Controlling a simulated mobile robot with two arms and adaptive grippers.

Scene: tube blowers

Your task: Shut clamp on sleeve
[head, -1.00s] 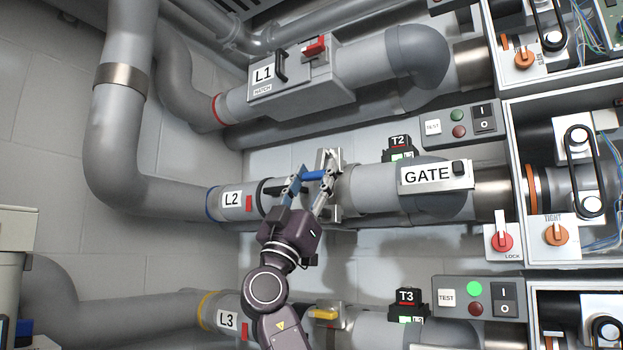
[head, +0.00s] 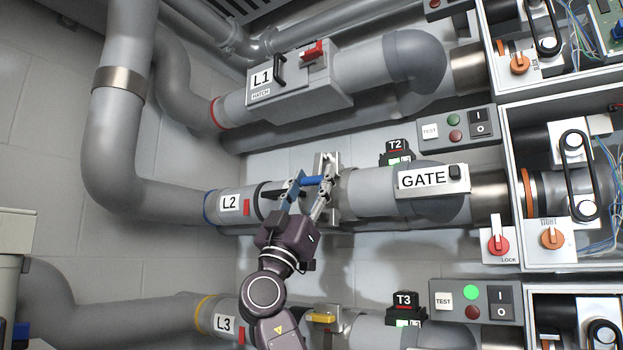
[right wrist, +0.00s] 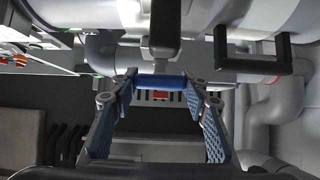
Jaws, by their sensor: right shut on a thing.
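The clamp (head: 327,160) is a pale metal bracket around the L2 pipe (head: 362,190), with a lever that ends in a blue handle (head: 311,182). My right gripper (head: 309,184) reaches up from below, in front of the pipe, and is shut on the blue handle. In the right wrist view the blue handle (right wrist: 160,81) lies crosswise between the two fingertips, with a dark grey lever arm above it. The sleeve under the clamp is partly hidden by my fingers. I cannot tell whether the lever is fully down. My left gripper is not in view.
The L1 hatch box (head: 293,82) is above and the L3 pipe with a yellow-handled clamp (head: 323,316) below. The GATE plate (head: 433,180) and T2 unit (head: 396,152) are to the right, with a red LOCK switch (head: 497,243) beyond. A black handle (right wrist: 252,62) shows close by.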

